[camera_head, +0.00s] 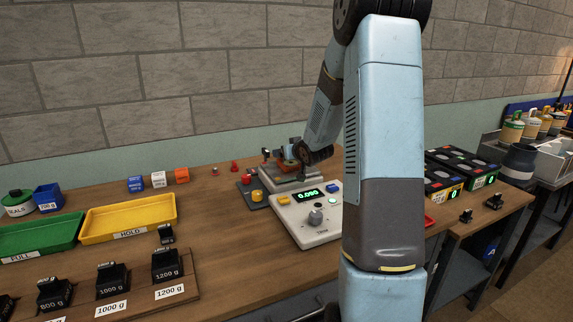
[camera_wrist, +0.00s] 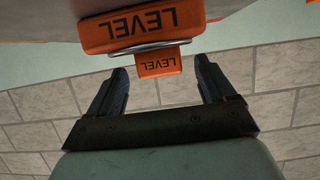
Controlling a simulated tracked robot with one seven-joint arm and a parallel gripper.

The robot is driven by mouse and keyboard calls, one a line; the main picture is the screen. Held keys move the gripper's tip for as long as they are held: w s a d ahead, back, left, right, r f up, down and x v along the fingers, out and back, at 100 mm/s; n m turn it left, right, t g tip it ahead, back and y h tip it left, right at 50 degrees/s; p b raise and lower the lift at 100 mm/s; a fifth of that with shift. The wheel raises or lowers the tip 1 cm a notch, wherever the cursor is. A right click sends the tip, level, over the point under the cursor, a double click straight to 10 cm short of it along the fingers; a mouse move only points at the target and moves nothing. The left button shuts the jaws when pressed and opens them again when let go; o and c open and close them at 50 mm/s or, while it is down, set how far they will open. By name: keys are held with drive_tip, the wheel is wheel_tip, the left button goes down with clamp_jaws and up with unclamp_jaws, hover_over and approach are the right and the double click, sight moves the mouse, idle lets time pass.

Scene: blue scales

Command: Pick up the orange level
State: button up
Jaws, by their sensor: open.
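In the wrist view a large orange block (camera_wrist: 112,36) marked LEVEL, upside down, fills the top centre. A smaller orange piece (camera_wrist: 158,67), also marked LEVEL, is below it, with a thin metal edge between them. My gripper (camera_wrist: 160,66) is open, its two dark fingers on either side of the smaller piece with visible gaps. In the head view my gripper (camera_head: 302,153) is over the back of the scale, near a small orange part (camera_head: 289,153); my arm hides part of this area.
The white scale (camera_head: 310,222) with a green display is on the wooden bench, close to my arm. Yellow (camera_head: 128,219) and green (camera_head: 38,236) trays and black weights (camera_head: 112,281) are at left. Small blue, white and orange boxes (camera_head: 182,175) stand behind. Black units (camera_head: 462,172) are at right.

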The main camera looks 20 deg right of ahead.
drive_tip(key=shift+x, duration=1.35)
drive_tip(key=c, duration=1.2)
drive_tip(key=shift+r, duration=0.1)
